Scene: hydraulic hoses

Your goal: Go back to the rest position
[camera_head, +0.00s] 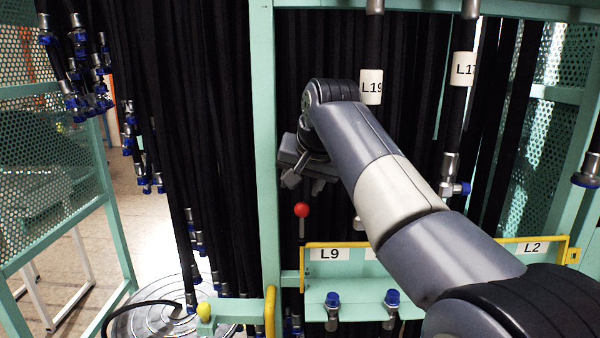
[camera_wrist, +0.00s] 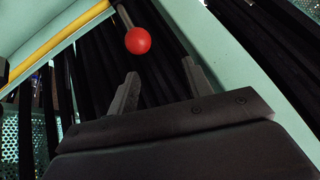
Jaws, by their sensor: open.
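My gripper (camera_head: 304,181) is at the end of my arm, in front of the hanging black hoses and just right of a green upright post. In the wrist view its two fingers (camera_wrist: 160,88) stand apart with nothing between them. A red ball knob (camera_head: 302,210) on a thin rod is just below the gripper in the head view. The knob also shows beyond the fingertips in the wrist view (camera_wrist: 138,40), apart from them.
Black hoses (camera_head: 190,130) with blue-capped ends hang at left. A green frame post (camera_head: 263,150) stands beside the gripper. A yellow rail (camera_head: 350,245) runs above a green shelf labelled L9 (camera_head: 330,254) and L2 (camera_head: 532,247). Hose tags L19 (camera_head: 371,87) and L17 (camera_head: 464,69) hang near my arm.

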